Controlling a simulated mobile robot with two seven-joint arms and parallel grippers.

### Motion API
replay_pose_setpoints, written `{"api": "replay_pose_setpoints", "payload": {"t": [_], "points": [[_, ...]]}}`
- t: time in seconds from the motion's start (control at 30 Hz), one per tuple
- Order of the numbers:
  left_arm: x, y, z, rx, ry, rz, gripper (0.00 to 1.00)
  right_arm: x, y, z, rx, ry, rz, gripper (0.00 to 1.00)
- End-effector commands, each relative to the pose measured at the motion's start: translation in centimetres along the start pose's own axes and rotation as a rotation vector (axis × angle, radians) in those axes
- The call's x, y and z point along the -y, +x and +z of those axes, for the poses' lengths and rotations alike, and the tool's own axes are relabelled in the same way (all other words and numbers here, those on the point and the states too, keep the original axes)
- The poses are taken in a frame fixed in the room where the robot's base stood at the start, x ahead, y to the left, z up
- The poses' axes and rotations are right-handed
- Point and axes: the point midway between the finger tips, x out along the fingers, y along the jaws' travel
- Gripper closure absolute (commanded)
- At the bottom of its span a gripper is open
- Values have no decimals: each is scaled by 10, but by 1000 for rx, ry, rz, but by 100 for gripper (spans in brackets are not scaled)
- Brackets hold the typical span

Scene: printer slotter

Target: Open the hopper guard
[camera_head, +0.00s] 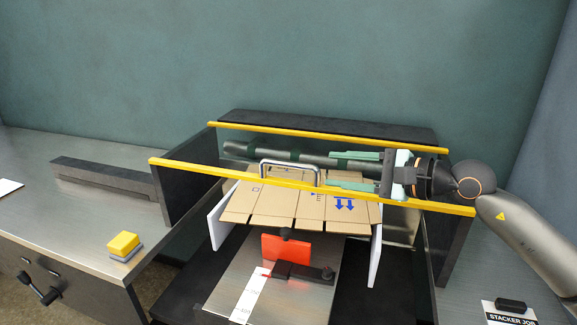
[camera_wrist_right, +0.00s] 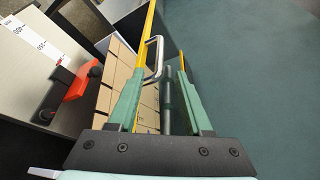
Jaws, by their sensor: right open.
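The hopper guard is edged by a yellow front bar (camera_head: 230,173) and a parallel yellow rear bar (camera_head: 275,132). A silver U-shaped handle (camera_head: 290,164) stands on the front bar; the handle also shows in the right wrist view (camera_wrist_right: 158,56). My right gripper (camera_head: 329,170) reaches in from the right with its green fingers spread and empty. Its fingertips point left, just right of the handle. In the right wrist view the handle appears just beyond and between the fingertips (camera_wrist_right: 165,78), with no clear contact. My left gripper is out of view.
Flat cardboard blanks (camera_head: 273,205) lie below the bars between white side plates (camera_head: 376,255). A red block (camera_head: 285,247) is in front. Dark side walls (camera_head: 185,180) flank the hopper. A yellow button (camera_head: 123,244) sits on the left counter.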

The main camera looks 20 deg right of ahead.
Motion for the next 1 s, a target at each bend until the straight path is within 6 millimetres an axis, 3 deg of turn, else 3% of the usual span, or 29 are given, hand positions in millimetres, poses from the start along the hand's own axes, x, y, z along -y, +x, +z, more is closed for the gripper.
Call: {"api": "replay_pose_setpoints", "payload": {"t": [0.17,0.7,1.0], "points": [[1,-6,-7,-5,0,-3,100,3,15,0,-3,-6,2,50],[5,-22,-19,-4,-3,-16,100,1,107,0,-2,-2,1,50],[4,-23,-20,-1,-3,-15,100,0,124,-1,-4,-4,3,50]]}}
